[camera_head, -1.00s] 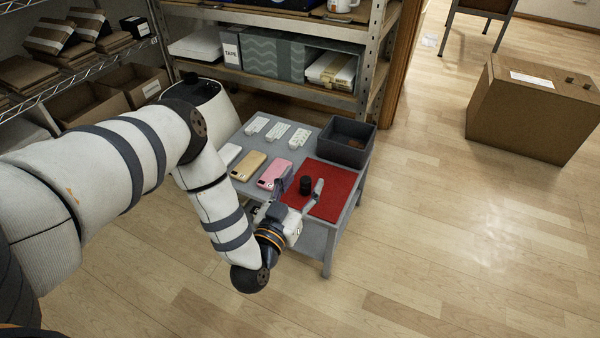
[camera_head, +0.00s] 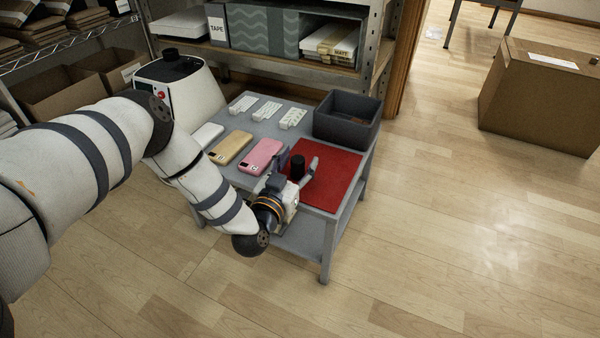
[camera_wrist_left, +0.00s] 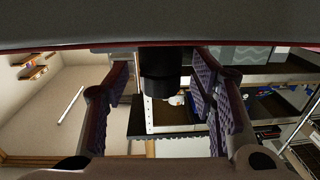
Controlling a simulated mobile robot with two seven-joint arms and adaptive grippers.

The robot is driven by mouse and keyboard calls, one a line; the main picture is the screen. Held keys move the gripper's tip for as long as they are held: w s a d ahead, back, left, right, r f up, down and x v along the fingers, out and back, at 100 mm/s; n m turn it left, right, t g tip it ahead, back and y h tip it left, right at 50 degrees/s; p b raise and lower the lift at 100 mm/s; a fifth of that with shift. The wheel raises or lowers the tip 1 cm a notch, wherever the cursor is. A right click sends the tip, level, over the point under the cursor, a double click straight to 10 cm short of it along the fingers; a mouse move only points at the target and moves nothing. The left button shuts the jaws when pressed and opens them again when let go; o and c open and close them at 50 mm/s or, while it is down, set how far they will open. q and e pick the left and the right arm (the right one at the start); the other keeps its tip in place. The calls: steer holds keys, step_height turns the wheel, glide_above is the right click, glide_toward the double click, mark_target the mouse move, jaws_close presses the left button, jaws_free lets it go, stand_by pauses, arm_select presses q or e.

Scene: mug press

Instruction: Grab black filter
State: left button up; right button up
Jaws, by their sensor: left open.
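The black filter (camera_head: 298,165) is a small dark cylinder on the red mat (camera_head: 330,172) at the table's near right. My left gripper (camera_head: 297,172) is open, with one finger on either side of the filter. In the left wrist view the filter (camera_wrist_left: 160,72) shows between the two spread purple-padded fingers (camera_wrist_left: 165,95). A gap shows on each side of it there. I cannot tell how far its base is hidden behind the gripper in the head view. My right gripper is not in view.
On the grey table, pink (camera_head: 261,157), tan (camera_head: 230,148) and white (camera_head: 205,136) phone-shaped items lie left of the mat. Several small white pieces lie behind them. A dark open bin (camera_head: 346,120) stands at the back right. A large cardboard box (camera_head: 540,95) sits on the floor.

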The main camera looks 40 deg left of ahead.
arm_select(q)
steer(key=shift+w+a+r, duration=0.1)
steer(key=shift+w, duration=0.1)
jaws_close()
